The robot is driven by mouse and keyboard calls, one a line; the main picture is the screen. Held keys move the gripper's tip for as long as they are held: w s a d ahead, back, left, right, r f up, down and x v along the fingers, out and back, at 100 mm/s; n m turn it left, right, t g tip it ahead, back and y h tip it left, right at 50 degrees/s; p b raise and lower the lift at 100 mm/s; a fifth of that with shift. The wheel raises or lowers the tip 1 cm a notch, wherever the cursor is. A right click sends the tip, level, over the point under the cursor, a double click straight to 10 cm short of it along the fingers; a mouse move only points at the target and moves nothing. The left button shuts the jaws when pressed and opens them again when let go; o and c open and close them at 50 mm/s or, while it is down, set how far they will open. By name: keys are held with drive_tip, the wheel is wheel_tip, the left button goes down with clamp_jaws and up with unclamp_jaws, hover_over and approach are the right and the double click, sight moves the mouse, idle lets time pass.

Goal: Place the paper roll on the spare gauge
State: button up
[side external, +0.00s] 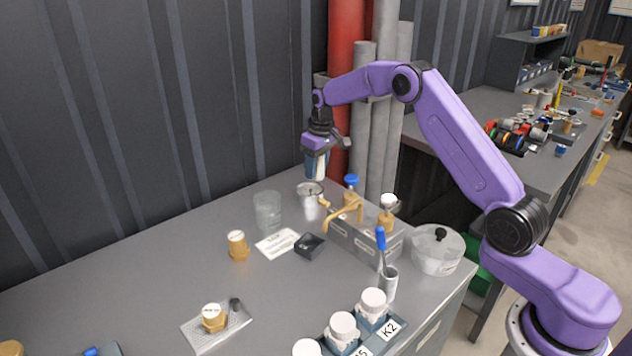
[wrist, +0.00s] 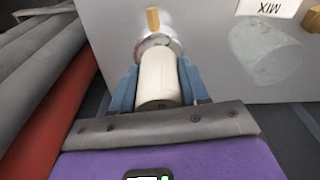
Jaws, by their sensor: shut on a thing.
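My gripper (side external: 317,172) hangs pointing down near the back wall, above the far part of the grey bench. Its blue fingers are shut on a white paper roll (wrist: 158,80), which also shows as a pale strip in the side view (side external: 321,166). A round silver-rimmed thing, apparently the spare gauge (side external: 310,188), is below my gripper. In the wrist view the gauge (wrist: 153,42) shows just past the roll's far end, with a brass stub (wrist: 153,19) beyond. The roll hides part of the gauge. In the side view the roll appears above the gauge, with a small gap.
A clear glass (side external: 267,211) stands left of the gauge. A grey box with brass pipework (side external: 352,238) and a blue-capped fitting (side external: 351,184) stand close on the right. A white card (side external: 277,243) lies in front. Red and grey pipes (side external: 347,80) rise behind my gripper.

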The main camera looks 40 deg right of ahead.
sight(316, 192)
drive_tip(key=shift+f, duration=2.4)
drive_tip(key=shift+f, duration=0.1)
drive_tip(key=o, duration=1.1)
drive_tip(key=r, duration=0.4)
drive_tip(key=s+r, duration=0.1)
drive_tip(key=r, duration=0.7)
drive_tip(key=shift+s+r, duration=0.15)
drive_tip(key=shift+s, duration=0.1)
